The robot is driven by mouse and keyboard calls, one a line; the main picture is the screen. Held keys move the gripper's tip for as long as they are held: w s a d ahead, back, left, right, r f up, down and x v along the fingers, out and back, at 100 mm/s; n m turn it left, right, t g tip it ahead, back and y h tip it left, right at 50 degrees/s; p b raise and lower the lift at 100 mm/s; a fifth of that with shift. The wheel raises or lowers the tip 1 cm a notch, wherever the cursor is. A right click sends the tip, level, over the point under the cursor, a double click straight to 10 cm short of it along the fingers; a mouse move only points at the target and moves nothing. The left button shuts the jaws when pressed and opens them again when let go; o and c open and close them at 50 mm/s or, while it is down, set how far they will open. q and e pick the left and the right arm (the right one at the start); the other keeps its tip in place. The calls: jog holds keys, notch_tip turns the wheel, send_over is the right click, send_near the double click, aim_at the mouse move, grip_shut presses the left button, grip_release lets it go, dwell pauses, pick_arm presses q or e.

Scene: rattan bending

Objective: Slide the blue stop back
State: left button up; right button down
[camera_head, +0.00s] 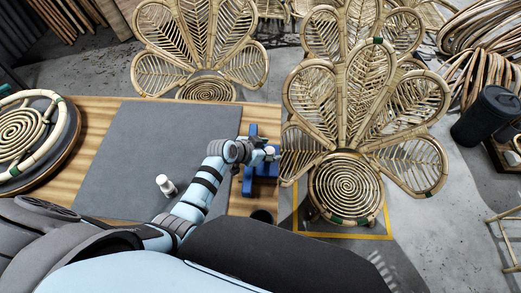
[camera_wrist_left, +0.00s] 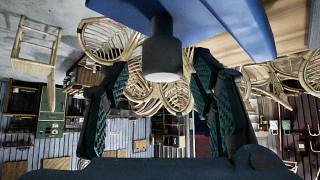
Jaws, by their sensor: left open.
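The blue stop (camera_head: 264,172) sits at the right edge of the wooden table, partly hidden by my left gripper (camera_head: 262,153). In the left wrist view the blue part (camera_wrist_left: 225,22) fills the top. A dark cylindrical knob with a pale end (camera_wrist_left: 162,52) projects from beside it. My left gripper (camera_wrist_left: 158,75) is open, with its two dark ridged fingers on either side of the knob. A gap shows beside the knob, and I cannot tell whether either finger touches it. My right gripper is not in view.
A grey mat (camera_head: 125,140) covers much of the wooden table (camera_head: 95,108). A small white bottle-like object (camera_head: 165,185) stands on it near my left arm. A round rattan coil (camera_head: 30,135) lies at left. A rattan peacock chair (camera_head: 345,185) stands on the floor just right of the table.

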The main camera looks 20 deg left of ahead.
pick_arm(q)
jog(key=v, duration=1)
jog(key=shift+s+d+r, duration=0.1)
jog(key=shift+d+r, duration=0.05)
